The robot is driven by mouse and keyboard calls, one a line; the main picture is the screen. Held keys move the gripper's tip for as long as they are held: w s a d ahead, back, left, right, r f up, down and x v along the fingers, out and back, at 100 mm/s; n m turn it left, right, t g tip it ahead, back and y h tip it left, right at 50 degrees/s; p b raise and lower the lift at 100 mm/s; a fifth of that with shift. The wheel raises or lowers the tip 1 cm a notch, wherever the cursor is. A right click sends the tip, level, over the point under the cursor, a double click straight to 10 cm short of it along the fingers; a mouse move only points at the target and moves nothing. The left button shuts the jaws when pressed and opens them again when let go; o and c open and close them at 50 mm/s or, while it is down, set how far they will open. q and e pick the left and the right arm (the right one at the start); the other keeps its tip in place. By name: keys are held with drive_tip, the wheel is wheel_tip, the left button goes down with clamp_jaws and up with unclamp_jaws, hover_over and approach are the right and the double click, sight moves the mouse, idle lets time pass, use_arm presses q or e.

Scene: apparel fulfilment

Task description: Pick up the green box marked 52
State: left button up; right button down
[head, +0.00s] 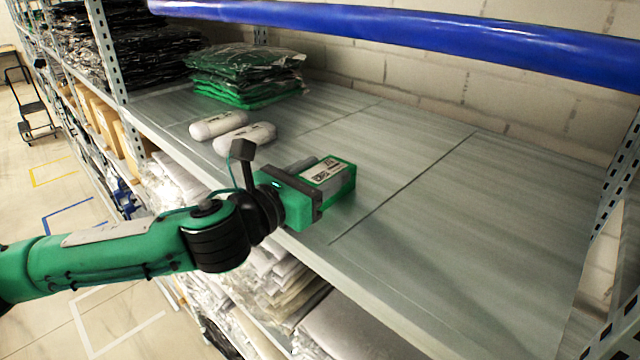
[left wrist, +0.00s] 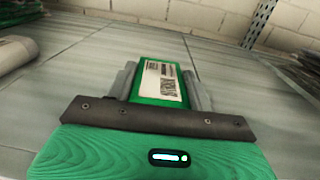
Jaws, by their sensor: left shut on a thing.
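The green box (head: 340,182) has a white label on its top face. The print on the label is too small to read as a number. It is at the front part of the grey shelf (head: 440,220). My left gripper (head: 318,176) is shut on the green box, with one finger along each side. In the left wrist view, the box (left wrist: 161,82) sits between the two grey fingers, label up. I cannot tell whether the box touches the shelf. My right gripper is not in view.
Two white rounded items (head: 232,132) lie left of the box. Behind them is a stack of green bagged garments (head: 246,76). A blue beam (head: 420,35) crosses above the shelf. Metal uprights (head: 612,200) stand at the right. The shelf right of the box is clear.

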sight(319, 173)
use_arm(q)
drive_tip(key=shift+r, duration=0.1)
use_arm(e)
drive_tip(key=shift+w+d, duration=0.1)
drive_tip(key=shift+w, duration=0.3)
